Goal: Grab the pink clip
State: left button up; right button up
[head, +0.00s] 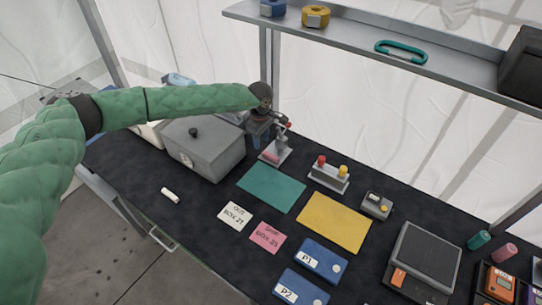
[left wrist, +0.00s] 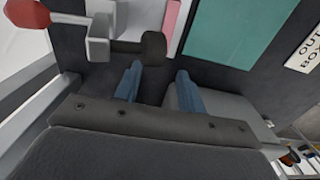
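A small pink piece (head: 271,157), which may be the pink clip, lies on the pale base of a small lever stand (head: 282,150) with a red knob at the back of the table. It also shows in part at the top of the left wrist view (left wrist: 172,18). My left gripper (head: 260,135) is just behind and left of this stand. In the left wrist view its two blue fingers (left wrist: 160,88) are apart with nothing clearly held between them. A dark rounded part (left wrist: 153,47) of the stand is just beyond the fingertips. My right gripper is not in view.
A grey box (head: 205,150) stands left of the gripper. A teal mat (head: 271,187) and a holder with red and yellow knobs (head: 328,178) are nearby. A shelf (head: 400,50) hangs above the back. A pink cylinder (head: 504,252) stands at far right.

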aim_at(271, 156)
pick_arm(q)
jog(key=shift+s+d+f, duration=0.1)
jog(key=shift+f, duration=0.3)
notch_tip(271, 156, down, 4)
jog(key=shift+d+r+p, duration=0.15)
jog(key=shift+r+p, duration=0.05)
jog(key=shift+p, duration=0.1)
jog(key=shift+s+f, duration=0.1)
jog(key=shift+f, duration=0.1)
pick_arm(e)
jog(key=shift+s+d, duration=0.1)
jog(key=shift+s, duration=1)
pick_arm(q)
grip_shut()
jog(key=shift+r, duration=0.1)
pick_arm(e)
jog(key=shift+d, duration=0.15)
